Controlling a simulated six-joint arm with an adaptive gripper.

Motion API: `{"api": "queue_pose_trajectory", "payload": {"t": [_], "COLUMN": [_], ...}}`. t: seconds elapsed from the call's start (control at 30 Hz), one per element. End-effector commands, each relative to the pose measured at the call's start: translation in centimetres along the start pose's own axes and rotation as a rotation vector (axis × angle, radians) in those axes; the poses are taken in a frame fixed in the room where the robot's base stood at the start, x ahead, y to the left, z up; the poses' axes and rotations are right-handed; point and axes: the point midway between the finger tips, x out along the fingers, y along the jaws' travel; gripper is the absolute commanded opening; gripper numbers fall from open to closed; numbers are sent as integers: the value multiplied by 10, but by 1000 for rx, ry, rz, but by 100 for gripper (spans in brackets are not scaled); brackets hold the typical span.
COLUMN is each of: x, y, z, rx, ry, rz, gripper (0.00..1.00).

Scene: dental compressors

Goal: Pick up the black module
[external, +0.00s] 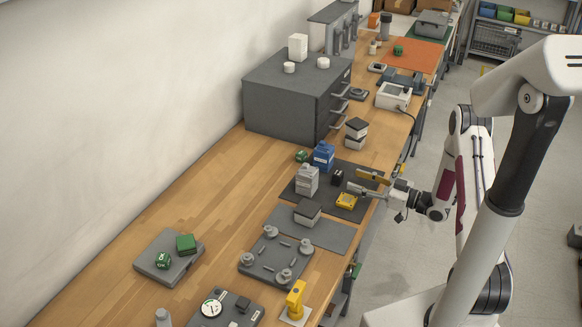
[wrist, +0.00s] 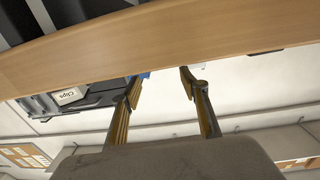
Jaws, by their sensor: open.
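A small black block, which looks like the black module (external: 337,177), stands on the dark mat (external: 322,199). It is between the grey and blue units and the yellow part. My gripper (external: 353,180) is at the right edge of that mat, with its fingers spread and pointing left toward the black block, apart from it. In the wrist view my gripper (wrist: 161,74) is open with nothing between the fingertips. I cannot make out the black module in the wrist view.
A yellow part (external: 346,201) lies close to the lower finger. A grey unit (external: 307,180) and a blue unit (external: 323,156) stand left of the black block. The table edge (wrist: 220,38) crosses the wrist view.

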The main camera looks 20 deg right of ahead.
Motion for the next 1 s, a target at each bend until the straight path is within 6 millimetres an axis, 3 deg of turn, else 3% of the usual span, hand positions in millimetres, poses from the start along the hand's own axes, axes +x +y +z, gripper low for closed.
{"api": "queue_pose_trajectory", "payload": {"t": [0.53, 1.0], "x": [8, 51], "y": [1, 6], "z": [0, 0], "rx": [-1, -1], "ry": [0, 0], "rz": [1, 0], "gripper": [44, 44]}}
